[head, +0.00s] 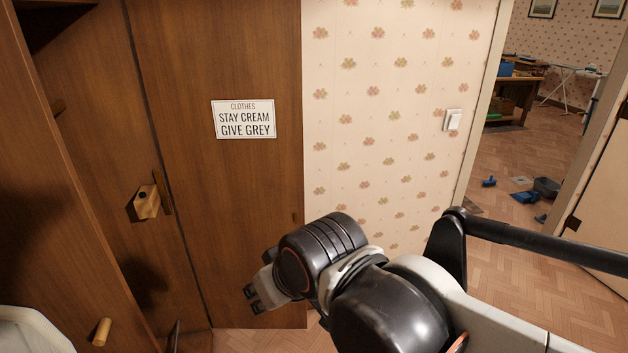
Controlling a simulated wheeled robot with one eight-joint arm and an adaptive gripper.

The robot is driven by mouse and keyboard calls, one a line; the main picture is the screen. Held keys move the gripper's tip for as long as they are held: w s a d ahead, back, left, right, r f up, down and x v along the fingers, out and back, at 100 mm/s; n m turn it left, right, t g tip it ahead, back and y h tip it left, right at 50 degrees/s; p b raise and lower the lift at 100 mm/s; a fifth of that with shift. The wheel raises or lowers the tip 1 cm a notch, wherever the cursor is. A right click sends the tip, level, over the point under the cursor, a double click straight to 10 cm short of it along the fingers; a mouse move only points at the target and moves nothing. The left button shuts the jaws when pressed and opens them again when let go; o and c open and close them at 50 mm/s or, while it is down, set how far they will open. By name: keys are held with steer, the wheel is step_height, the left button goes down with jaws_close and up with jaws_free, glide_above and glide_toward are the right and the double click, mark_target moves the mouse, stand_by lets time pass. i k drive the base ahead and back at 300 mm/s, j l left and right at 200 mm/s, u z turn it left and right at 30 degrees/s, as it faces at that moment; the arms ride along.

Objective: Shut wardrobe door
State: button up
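The wardrobe is brown wood and fills the left of the head view. Its leftmost door panel (40,215) stands at an angle in front of the panel behind it and has a round wooden knob (102,332) near its lower right edge. The panel behind (95,110) carries a small wooden block-like piece (146,202), and a dark gap shows above it at top left. How far each door is open cannot be told. My gripper (252,299) is low at the centre, in front of the sign-bearing panel, seemingly apart from it. Its finger gap is unclear.
A white sign (244,118) is on the right wooden panel (235,220). Flowered wallpaper (390,110) with a light switch (453,119) lies to the right. A doorway beyond shows a workbench (515,90) and scattered floor items. White material (30,330) is at lower left.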

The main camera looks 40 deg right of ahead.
mark_target(222, 80)
steer(key=l+z, duration=0.3)
steer(key=i+l, duration=0.2)
steer(key=l, duration=0.15)
steer(key=i+l, duration=0.25)
steer(key=l, duration=0.15)
steer(key=i+l+u, duration=0.1)
steer(key=l, duration=0.25)
steer(key=k+l, duration=0.1)
steer(key=l, duration=0.2)
steer(key=k+l, duration=0.1)
steer(key=l, duration=0.15)
steer(key=i+j, duration=0.35)
steer(key=j, duration=0.1)
